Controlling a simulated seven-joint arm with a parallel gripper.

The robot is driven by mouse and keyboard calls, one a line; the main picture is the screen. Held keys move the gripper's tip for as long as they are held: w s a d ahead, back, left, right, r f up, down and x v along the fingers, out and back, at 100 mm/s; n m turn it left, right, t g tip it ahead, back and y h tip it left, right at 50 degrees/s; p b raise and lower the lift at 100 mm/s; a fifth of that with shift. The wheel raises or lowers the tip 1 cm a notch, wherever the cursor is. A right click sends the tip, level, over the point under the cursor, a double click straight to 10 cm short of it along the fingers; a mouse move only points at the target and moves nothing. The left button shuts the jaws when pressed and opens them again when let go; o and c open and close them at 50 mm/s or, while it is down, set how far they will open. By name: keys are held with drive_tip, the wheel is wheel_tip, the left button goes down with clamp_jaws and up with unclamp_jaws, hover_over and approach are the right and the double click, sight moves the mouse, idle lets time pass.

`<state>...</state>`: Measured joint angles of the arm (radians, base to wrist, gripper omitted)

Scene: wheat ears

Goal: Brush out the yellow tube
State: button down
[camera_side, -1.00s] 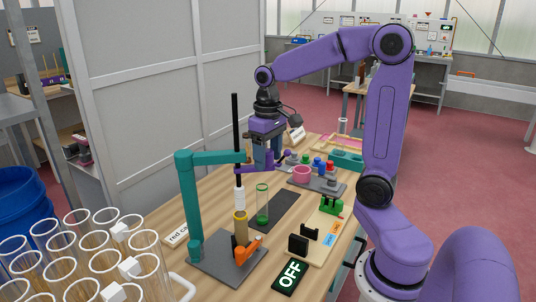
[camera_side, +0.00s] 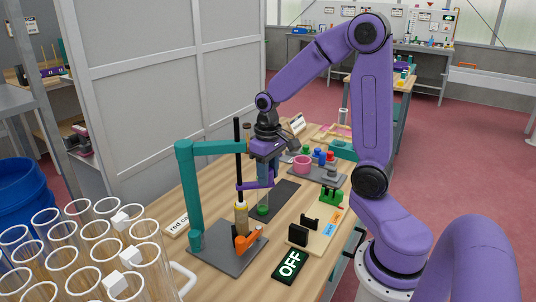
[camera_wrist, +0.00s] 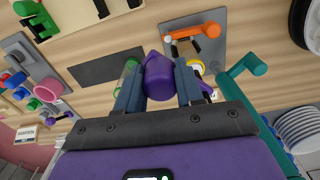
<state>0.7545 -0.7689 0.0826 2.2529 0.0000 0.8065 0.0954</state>
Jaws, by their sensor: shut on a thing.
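The yellow tube (camera_side: 241,222) stands upright on a grey base plate (camera_side: 222,259) beside an orange clamp (camera_side: 248,242). A brush with a long black rod (camera_side: 238,150) stands upright over it. The rod passes by the end of the teal stand's arm (camera_side: 215,147). My gripper (camera_side: 268,181) is shut on the brush's purple handle (camera_wrist: 158,78), which reaches sideways to the rod. In the wrist view the tube's yellow rim (camera_wrist: 196,68) is partly hidden behind my finger.
A green tube (camera_side: 262,209) stands close to the yellow one, under my gripper. A black OFF sign (camera_side: 289,266), black holder blocks (camera_side: 299,234) and a pink cup (camera_side: 302,162) with coloured pieces lie to the right. Clear tubes (camera_side: 75,255) fill the front left.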

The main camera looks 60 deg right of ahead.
sight(269, 187)
wheel_tip(269, 187, down, 5)
drive_tip(key=shift+s+f, duration=0.1)
idle(0.3)
drive_tip(key=c, duration=0.7)
unclamp_jaws()
drive_tip(key=shift+r, duration=0.75)
wheel_tip(269, 187, up, 16)
